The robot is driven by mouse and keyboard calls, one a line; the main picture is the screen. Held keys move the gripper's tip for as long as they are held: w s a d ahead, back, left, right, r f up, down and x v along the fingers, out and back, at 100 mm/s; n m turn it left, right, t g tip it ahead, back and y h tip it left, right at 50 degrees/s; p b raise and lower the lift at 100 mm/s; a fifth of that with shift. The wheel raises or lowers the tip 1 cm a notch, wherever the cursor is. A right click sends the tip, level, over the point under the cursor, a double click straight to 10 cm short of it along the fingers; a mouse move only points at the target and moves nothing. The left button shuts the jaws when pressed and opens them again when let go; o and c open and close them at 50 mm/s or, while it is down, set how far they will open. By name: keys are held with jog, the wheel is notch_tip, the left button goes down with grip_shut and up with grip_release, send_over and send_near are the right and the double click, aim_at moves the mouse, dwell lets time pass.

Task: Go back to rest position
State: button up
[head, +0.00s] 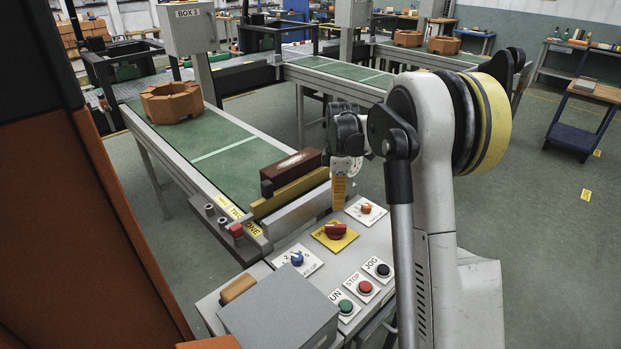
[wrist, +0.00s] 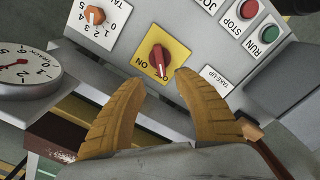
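My gripper (head: 339,193) hangs fingers-down above the grey control panel (head: 318,269) in the head view. In the wrist view its two tan fingers (wrist: 160,80) are spread apart with nothing between them, so it is open and empty. A red rotary switch (head: 336,230) on a yellow plate lies just beyond the fingertips; it also shows in the wrist view (wrist: 159,60), near the gap between them. In the wrist view the switch's handle points roughly up and down, near the word ON. No contact between fingers and switch is visible.
The panel also carries an orange knob (head: 366,208), a blue knob (head: 297,258), and green (head: 346,306), red (head: 365,287) and black (head: 383,270) buttons. A green conveyor (head: 230,160) with a brown octagonal block (head: 172,101) stands behind. A round dial (wrist: 25,72) is close left in the wrist view.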

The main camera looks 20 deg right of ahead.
jog(key=s+a+r+m+t, duration=0.3)
jog(key=s+a+r+m, duration=0.3)
jog(key=s+a+r, duration=0.5)
jog(key=s+a+m+t, duration=0.2)
jog(key=s+a+m, duration=0.1)
jog(key=s, duration=0.5)
jog(key=s+a+m+t, duration=0.2)
jog(key=s+a+m, duration=0.2)
jog(key=s, duration=0.4)
jog(key=shift+f, duration=0.45)
